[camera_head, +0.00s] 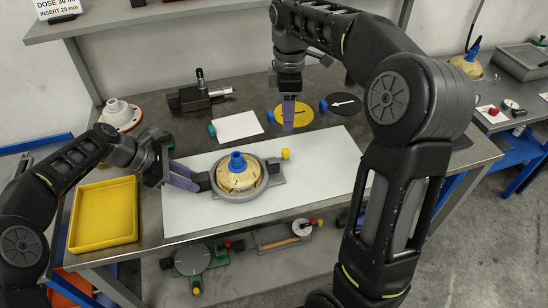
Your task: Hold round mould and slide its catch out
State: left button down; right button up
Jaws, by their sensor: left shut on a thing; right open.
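The round mould (259,190) lies on a white sheet on the bench. It is a grey ring around a tan domed part (238,180) with a blue cap (237,160) on top. A small yellow knob (285,154) sticks out at its upper right, looking like the catch's end. My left gripper (195,182) is shut on the mould's dark left-hand grip (203,182); the exact contact is small in view. My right gripper (288,123) is open and empty, pointing down in front of a yellow disc, apart from the mould and above right of it.
A yellow tray (104,213) stands at the left. A yellow disc (279,116), a black arrow disc (341,103), a white card (238,127), a dark clamp (200,96) and a white flanged part (120,114) line the back. The white sheet (320,165) is clear right of the mould.

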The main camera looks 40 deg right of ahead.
pick_arm(q)
jog(key=c, duration=1)
grip_release()
jog(key=v, duration=1.2)
